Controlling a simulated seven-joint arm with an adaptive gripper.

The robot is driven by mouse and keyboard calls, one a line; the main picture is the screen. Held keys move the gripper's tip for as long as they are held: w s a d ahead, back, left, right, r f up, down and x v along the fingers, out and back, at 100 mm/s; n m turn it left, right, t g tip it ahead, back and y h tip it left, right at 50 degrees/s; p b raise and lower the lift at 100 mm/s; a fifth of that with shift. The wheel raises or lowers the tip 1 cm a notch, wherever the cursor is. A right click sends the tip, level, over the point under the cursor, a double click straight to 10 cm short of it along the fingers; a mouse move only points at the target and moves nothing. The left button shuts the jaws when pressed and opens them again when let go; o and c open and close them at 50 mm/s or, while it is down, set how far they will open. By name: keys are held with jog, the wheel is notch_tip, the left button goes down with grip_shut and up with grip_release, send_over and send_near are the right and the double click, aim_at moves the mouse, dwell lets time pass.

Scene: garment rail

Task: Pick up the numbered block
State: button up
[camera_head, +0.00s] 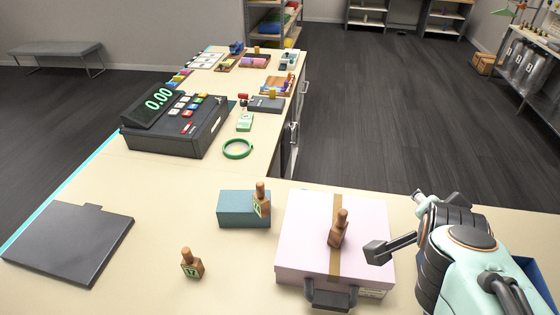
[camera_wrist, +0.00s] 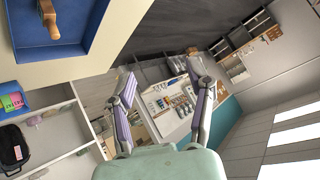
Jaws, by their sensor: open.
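A brown wooden block with a knob top and a green label reading 17 (camera_head: 191,266) stands on the cream counter at front centre-left. A similar block with a green label (camera_head: 261,203) stands at the teal box (camera_head: 237,210); whether it is on or against the box is unclear. A third brown knobbed piece (camera_head: 338,232) is on the pink case (camera_head: 305,225), no number visible. My gripper (camera_head: 398,224) is open and empty, right of the pink case. Its spread fingers also show in the wrist view (camera_wrist: 162,80), pointing into the room, no block between them.
A dark flat panel (camera_head: 68,243) lies at left. A cash register (camera_head: 178,125) and a green ring (camera_head: 237,149) are further back. A blue tray (camera_head: 540,272) is partly behind my arm; in the wrist view a blue tray (camera_wrist: 75,42) holds a wooden-handled item. Counter around the 17 block is clear.

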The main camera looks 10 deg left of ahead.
jog(key=w+a+r+t+h, duration=0.1)
jog(key=w+t, duration=0.1)
jog(key=w, duration=0.4)
jog(key=n+t+y, duration=0.2)
jog(key=n+t, duration=0.3)
send_over(259, 186)
jog(key=d, duration=1.1)
notch_tip(259, 186, down, 6)
jog(key=s+a+f+n+y, duration=0.1)
jog(key=a+f, duration=0.2)
jog(key=s+a+f+n+g+y, duration=0.1)
jog(key=s+a+f, duration=0.1)
jog(key=a+f, duration=0.2)
jog(key=s+a+f+n+y, duration=0.1)
jog(key=s+a+f+n, duration=0.1)
jog(key=a+f, duration=0.1)
jog(key=shift+s+a+f+g, duration=0.2)
jog(key=shift+a+f+g, duration=0.1)
jog(key=shift+a+f, duration=0.15)
jog(key=x, duration=0.6)
jog(key=shift+w, duration=0.25)
grip_shut()
